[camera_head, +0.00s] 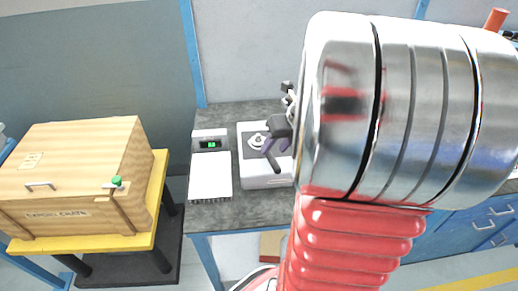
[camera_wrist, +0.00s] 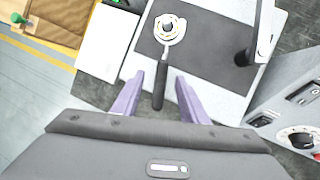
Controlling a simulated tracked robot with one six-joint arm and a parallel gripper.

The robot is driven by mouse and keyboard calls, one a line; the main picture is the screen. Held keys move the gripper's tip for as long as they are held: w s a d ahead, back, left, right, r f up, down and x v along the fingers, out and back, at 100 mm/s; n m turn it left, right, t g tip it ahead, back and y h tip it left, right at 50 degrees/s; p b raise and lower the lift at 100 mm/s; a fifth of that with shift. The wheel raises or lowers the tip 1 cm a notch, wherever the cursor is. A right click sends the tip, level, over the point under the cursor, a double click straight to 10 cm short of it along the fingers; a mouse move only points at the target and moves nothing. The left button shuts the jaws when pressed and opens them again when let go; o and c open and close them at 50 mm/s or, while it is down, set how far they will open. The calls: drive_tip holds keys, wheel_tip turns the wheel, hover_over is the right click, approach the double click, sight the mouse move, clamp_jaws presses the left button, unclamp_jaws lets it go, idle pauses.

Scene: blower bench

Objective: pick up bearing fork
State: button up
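The bearing fork has a pale round head (camera_wrist: 170,28) and a dark handle (camera_wrist: 158,85). It lies on the dark top of a white-edged unit, and its pale head also shows in the head view (camera_head: 258,142). In the wrist view the handle points down toward my gripper (camera_wrist: 160,78). The purple fingers are open, one on each side of the handle's near end, with gaps on both sides. I cannot tell how far above the handle they are. In the head view my arm hides most of the gripper.
A scale (camera_head: 210,172) with a green display stands left of the unit (camera_head: 265,182) on the grey bench (camera_head: 240,210). A wooden crate (camera_head: 75,180) sits on a yellow-topped stand at left. In the wrist view a black lever (camera_wrist: 250,50) and a dial box (camera_wrist: 298,110) stand at right.

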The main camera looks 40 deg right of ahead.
sight(270, 153)
drive_tip(key=shift+x, duration=2.55)
drive_tip(key=shift+d, duration=0.2)
drive_tip(key=shift+c, duration=0.4)
clamp_jaws()
